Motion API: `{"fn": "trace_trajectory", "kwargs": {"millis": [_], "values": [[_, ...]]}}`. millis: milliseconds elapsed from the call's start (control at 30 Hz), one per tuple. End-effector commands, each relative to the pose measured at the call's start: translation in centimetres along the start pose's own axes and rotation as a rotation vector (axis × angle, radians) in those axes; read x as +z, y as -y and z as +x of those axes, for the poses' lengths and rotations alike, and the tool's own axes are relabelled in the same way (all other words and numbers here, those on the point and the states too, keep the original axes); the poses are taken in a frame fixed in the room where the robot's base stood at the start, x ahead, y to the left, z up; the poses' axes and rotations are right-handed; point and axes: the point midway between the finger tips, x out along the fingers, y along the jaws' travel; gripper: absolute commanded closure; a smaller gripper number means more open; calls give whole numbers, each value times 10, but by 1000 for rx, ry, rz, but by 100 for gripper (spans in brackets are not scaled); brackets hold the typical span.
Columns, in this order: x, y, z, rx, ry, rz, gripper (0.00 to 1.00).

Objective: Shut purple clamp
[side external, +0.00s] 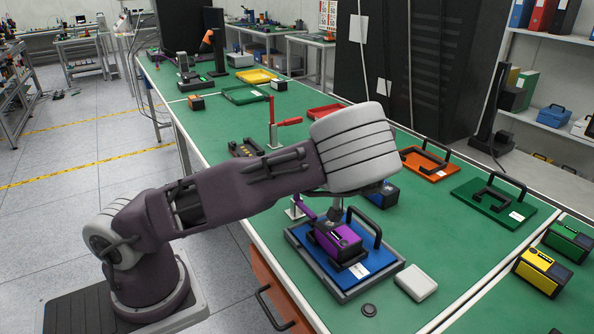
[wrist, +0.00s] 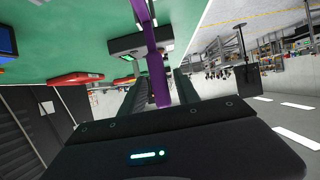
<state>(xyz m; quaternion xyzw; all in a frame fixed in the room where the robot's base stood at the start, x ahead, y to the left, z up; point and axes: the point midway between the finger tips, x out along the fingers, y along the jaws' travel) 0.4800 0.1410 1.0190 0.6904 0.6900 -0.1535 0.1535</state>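The purple clamp (side external: 305,208) stands at the left edge of the green bench, its purple part and pale metal base showing just below my wrist. My arm hides the rest of it. In the wrist view a long purple bar (wrist: 159,72) runs from the top edge down between the two dark fingers of my gripper (wrist: 160,85). The fingers lie close on both sides of the bar; whether they touch it cannot be told. In the side view my gripper is mostly hidden under the pale wrist.
A purple-and-black box (side external: 336,240) sits in a blue tray (side external: 358,275) with a black handle, close under my wrist. A red clamp (side external: 286,122) stands farther back. Orange (side external: 432,172) and green (side external: 478,207) trays lie to the right. A white box (side external: 416,283) lies in front.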

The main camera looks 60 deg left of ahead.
Motion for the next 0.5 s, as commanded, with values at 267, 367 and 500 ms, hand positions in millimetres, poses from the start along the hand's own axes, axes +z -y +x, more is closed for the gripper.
{"fn": "trace_trajectory", "kwargs": {"millis": [267,367,500], "values": [[-1,0,0,0,-1,0,58],[-1,-1,-8,3,-1,0,58],[0,-2,-38,6,-1,1,58]]}}
